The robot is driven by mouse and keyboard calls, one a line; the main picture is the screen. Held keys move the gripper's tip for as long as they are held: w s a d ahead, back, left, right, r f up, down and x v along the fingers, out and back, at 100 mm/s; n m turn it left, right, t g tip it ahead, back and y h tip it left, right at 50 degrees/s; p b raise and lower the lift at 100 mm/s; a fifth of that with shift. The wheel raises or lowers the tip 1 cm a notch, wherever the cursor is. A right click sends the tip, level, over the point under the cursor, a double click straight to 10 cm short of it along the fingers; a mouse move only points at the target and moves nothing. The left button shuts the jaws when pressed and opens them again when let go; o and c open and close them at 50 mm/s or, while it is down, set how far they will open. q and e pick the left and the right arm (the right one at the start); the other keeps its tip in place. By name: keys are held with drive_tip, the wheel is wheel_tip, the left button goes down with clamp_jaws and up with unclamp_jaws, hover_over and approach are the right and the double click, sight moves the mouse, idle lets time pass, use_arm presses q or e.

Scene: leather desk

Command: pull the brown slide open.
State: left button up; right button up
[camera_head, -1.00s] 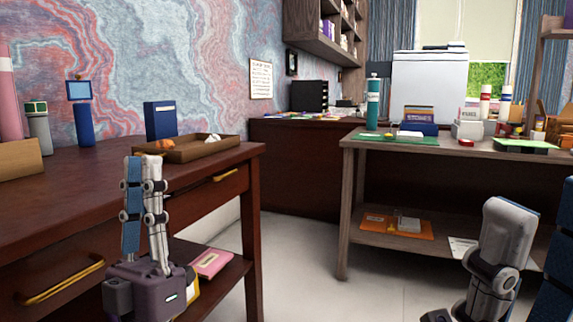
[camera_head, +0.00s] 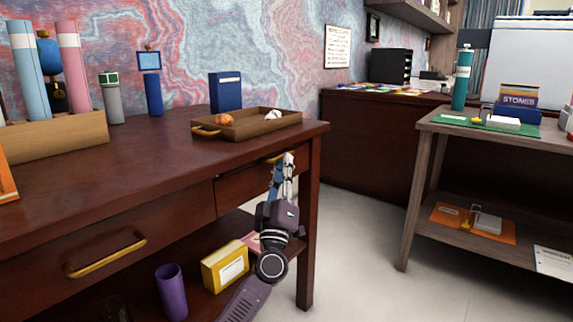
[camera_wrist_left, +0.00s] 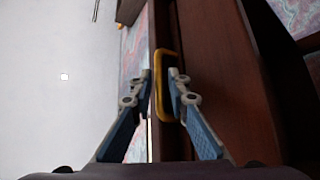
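The brown slide appears to be the dark brown right-hand drawer (camera_head: 243,188) of the desk. Its front looks about flush with the desk in the head view. Its brass handle (camera_wrist_left: 158,62) shows in the wrist view, and a bit of it shows in the head view (camera_head: 272,157), partly hidden by my fingers. My left gripper (camera_wrist_left: 160,78) is open at the handle, one fingertip on each side of its outer bar. I cannot tell whether the fingers touch it. My right gripper is not in view.
A left drawer has its own brass handle (camera_head: 105,257). A wooden tray (camera_head: 255,124) and a blue box (camera_head: 226,92) stand on the desk. Below are a yellow box (camera_head: 225,265) and a purple cup (camera_head: 172,292). Open floor (camera_head: 350,240) lies between desk and side table.

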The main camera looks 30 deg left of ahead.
use_arm(q)
drive_tip(key=shift+x, duration=0.95)
clamp_jaws()
